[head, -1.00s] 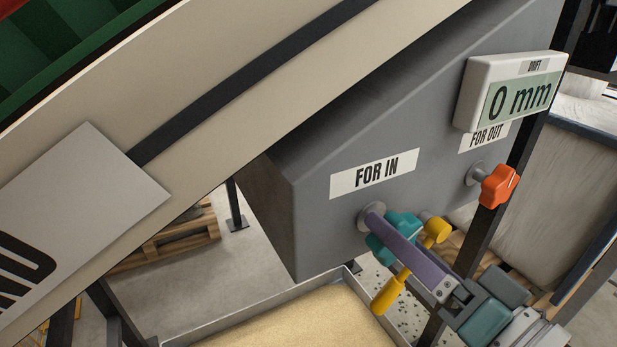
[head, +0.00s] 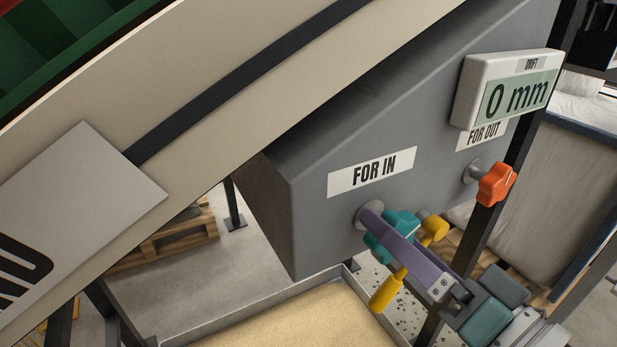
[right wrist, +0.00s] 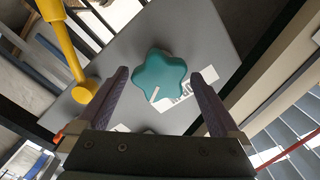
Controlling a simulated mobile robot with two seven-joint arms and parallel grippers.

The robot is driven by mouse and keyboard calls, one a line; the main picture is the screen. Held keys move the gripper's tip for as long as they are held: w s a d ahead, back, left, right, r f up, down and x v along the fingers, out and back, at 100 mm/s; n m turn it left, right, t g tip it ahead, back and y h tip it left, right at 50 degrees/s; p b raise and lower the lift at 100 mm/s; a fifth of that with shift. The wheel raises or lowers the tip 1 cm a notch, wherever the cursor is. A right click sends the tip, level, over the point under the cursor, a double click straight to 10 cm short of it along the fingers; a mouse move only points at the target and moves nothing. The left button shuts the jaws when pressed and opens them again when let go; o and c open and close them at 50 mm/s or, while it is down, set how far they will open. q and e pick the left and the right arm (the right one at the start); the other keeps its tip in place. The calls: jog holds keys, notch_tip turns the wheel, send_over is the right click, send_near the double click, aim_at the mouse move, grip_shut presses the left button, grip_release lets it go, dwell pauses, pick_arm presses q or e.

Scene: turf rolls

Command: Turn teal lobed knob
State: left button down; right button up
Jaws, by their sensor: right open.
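The teal lobed knob (head: 403,221) is on the grey housing below the "FOR IN" label (head: 362,172). A purple finger of my right gripper (head: 398,238) crosses in front and hides part of it. In the right wrist view the knob (right wrist: 163,74) shows whole, with a white mark on its lower lobe. It lies between the two finger tips of my right gripper (right wrist: 160,78), which is open with a visible gap on each side. The far finger is mostly hidden in the head view. My left gripper is not in view.
A yellow lever (head: 387,288) is close beside the knob and gripper; it also shows in the right wrist view (right wrist: 75,55). An orange lobed knob (head: 496,184) is to the right under "FOR OUT". The drift display (head: 510,93) reads 0 mm. A sand-filled tray (head: 300,318) lies below.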

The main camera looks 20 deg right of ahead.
jog(key=s, duration=0.9)
jog(key=shift+s+d+p, duration=0.35)
jog(key=shift+d, duration=0.05)
jog(key=w+a+r+n+g+y+p, duration=0.25)
jog(key=a+r+n+g+p, duration=0.6)
jog(key=r+p, duration=0.65)
jog(key=s+d+r+n+g+h+p, duration=0.2)
jog(key=s+d+r+g+h+p, duration=0.35)
jog(key=r+p, duration=0.5)
notch_tip(320, 180, up, 36)
jog(key=s+a+y+p, duration=0.1)
jog(key=s+y+p, duration=0.1)
jog(key=p, duration=3.5)
jog(key=shift+f, duration=0.25)
jog(key=shift+m, duration=0.25)
